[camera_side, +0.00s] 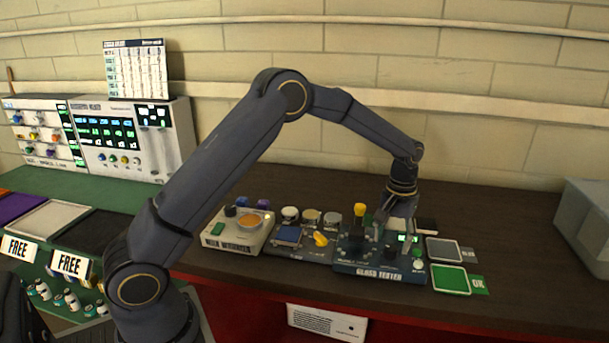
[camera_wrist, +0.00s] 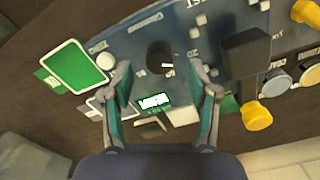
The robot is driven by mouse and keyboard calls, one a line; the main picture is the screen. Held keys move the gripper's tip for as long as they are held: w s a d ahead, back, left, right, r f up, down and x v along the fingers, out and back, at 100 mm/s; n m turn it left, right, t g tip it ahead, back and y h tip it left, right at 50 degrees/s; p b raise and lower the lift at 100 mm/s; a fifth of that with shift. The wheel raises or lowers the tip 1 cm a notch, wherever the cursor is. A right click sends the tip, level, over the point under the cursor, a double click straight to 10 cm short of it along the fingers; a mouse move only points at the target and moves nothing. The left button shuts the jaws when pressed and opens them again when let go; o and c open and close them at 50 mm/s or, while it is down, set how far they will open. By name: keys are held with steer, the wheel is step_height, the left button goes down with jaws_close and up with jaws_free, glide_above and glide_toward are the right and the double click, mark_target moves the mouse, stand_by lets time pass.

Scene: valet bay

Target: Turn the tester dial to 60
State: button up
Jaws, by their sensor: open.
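The tester (camera_side: 378,262) is a blue box labelled "GLOSS TESTER" on the dark bench. Its black dial (camera_wrist: 160,56) shows in the wrist view between and just beyond my fingertips, with a pale pointer mark and small scale numbers around it. A small lit green display (camera_wrist: 153,101) sits beside the dial; its digits are too blurred to read. My gripper (camera_wrist: 163,75) is open, with one finger on each side of the dial and no clear contact. In the side view my gripper (camera_side: 393,238) points down over the tester and partly hides the dial.
A black block (camera_wrist: 245,52) and a yellow knob (camera_wrist: 256,116) stand beside the dial. A green "OK" pad (camera_side: 450,279) and a grey pad (camera_side: 444,250) lie right of the tester. A white round-dish unit (camera_side: 236,232) stands left. The bench further right is clear up to a grey bin (camera_side: 585,225).

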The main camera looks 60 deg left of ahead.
mark_target(390, 251)
steer(key=shift+f, duration=1.3)
jaws_close()
steer(key=shift+m, duration=0.3)
steer(key=m, duration=1.1)
steer(key=shift+m, duration=0.3)
